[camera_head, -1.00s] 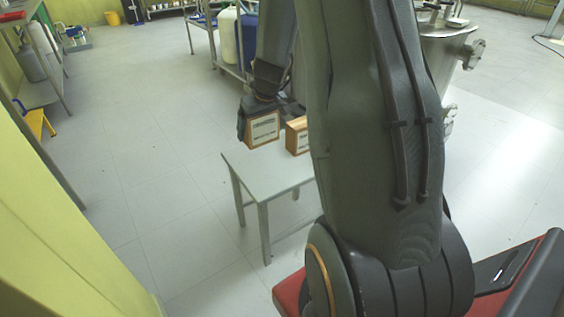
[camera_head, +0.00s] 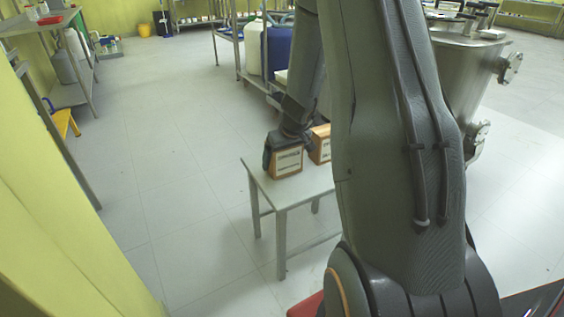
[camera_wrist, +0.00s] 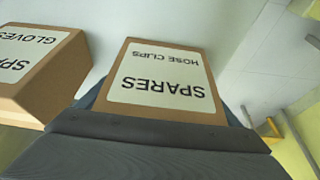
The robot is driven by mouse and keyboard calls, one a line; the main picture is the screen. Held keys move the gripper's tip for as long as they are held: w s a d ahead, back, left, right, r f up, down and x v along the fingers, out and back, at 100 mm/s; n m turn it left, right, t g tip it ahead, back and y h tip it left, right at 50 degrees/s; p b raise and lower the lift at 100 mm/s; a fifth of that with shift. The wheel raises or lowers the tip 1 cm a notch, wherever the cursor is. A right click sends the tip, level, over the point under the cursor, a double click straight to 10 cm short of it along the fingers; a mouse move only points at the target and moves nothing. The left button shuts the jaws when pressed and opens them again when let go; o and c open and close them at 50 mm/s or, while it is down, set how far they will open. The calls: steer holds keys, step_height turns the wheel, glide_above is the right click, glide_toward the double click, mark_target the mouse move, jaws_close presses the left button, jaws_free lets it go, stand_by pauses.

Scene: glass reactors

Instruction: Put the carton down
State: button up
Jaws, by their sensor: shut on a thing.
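The carton (camera_head: 287,163) is a small brown box with a white label. The wrist view shows the carton (camera_wrist: 160,80) upside down, with its label reading "SPARES HOSE CLIPS". My gripper (camera_head: 284,147) is shut on it from above. The carton is upright at the left part of a small grey table (camera_head: 285,195). Its bottom looks at or very near the tabletop; I cannot tell whether it touches. The lower gripper parts hide some of the carton in the wrist view.
A second brown carton (camera_head: 321,146) stands on the table just right of the held one; its label (camera_wrist: 25,45) reads "SPARES GLOVES". My arm hides the table's right part. A shelf cart (camera_head: 240,60) stands behind, and a steel vessel (camera_head: 462,80) at right. Open floor lies left.

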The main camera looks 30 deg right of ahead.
steer(key=shift+f, duration=0.15)
steer(key=o, duration=1.1)
